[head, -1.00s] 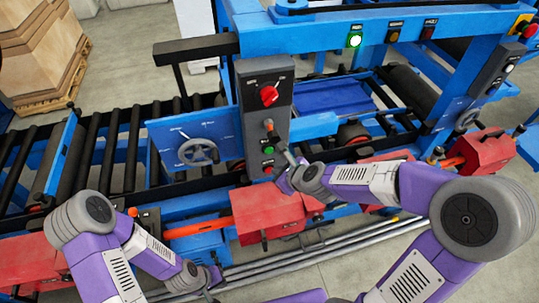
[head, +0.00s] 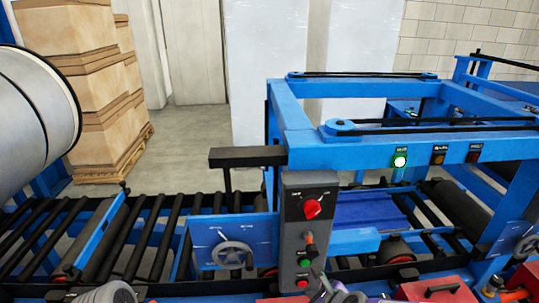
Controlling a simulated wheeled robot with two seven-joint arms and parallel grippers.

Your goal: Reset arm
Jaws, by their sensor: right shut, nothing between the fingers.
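The grey control box (head: 309,232) stands upright at the front of the blue machine. It carries a red rotary knob (head: 312,209), an orange-tipped lever (head: 308,238) and a red button (head: 302,283) near its bottom. My right gripper (head: 322,284) shows small at the bottom edge, in front of the box's lower right side. It is shut and empty; most of its arm is below the picture. A grey joint of my left arm shows at the bottom left, but the left gripper is out of view.
A roller conveyor (head: 150,238) runs along the left. A handwheel panel (head: 232,254) stands left of the box. Red housings (head: 434,290) sit at the bottom right. Stacked cartons (head: 85,90) stand behind.

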